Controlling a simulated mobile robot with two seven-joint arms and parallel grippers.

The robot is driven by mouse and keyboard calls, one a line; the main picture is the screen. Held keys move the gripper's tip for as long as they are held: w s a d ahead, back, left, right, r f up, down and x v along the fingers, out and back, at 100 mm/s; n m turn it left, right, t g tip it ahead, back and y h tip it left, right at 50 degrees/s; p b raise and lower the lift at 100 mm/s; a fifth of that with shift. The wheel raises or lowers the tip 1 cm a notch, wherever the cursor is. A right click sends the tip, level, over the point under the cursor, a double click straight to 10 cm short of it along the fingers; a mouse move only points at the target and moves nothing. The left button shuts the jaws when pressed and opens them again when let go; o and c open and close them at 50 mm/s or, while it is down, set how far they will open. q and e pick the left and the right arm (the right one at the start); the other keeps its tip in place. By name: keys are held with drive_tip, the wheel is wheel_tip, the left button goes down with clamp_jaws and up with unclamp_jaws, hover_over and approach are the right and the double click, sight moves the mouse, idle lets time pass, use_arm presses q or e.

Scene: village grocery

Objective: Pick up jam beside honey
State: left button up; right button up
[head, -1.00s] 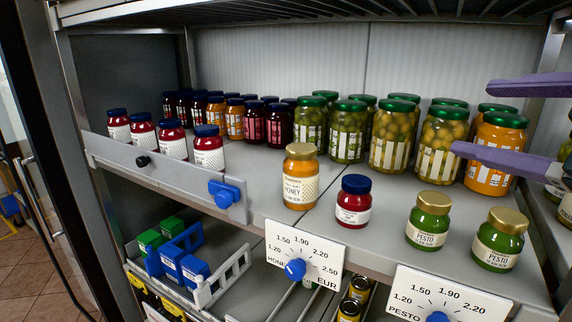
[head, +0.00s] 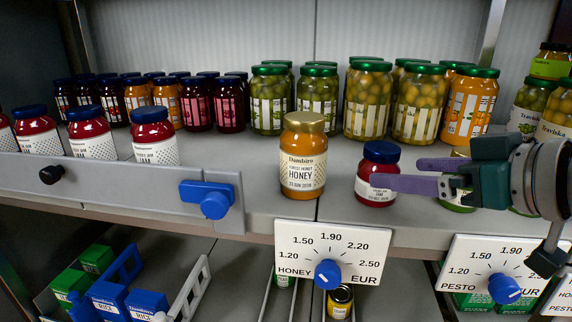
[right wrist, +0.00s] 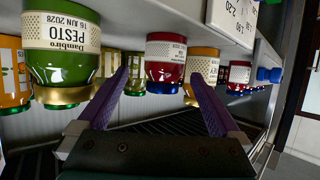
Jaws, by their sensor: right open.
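The jam (head: 376,193) is a small red jar with a dark blue lid and pale label. It stands upright on the shelf, right of the honey (head: 303,155), an orange jar with a gold lid. My right gripper (head: 395,174) is open and comes in from the right; one purple finger crosses in front of the jam's label. In the right wrist view, which is upside down, the jam (right wrist: 165,72) shows between the two fingertips of the gripper (right wrist: 158,74). Whether the fingers touch it, I cannot tell. My left gripper is not in view.
A green pesto jar (right wrist: 62,62) stands close beside one finger, mostly hidden in the head view. Rows of jars, including pickle jars (head: 368,105), stand behind. A grey rail (head: 110,178) fronts more jam jars at left. Price dials (head: 330,250) hang on the shelf edge.

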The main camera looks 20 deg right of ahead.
drive_tip(key=shift+a+p+x, duration=0.15)
drive_tip(key=shift+p+x, duration=0.25)
drive_tip(key=shift+x, duration=1)
drive_tip(key=shift+a+p+x, duration=0.2)
drive_tip(key=shift+p+x, duration=0.2)
drive_tip(key=shift+x, duration=1.05)
drive_tip(key=shift+s+f, duration=0.1)
drive_tip(key=shift+c, duration=0.2)
clamp_jaws()
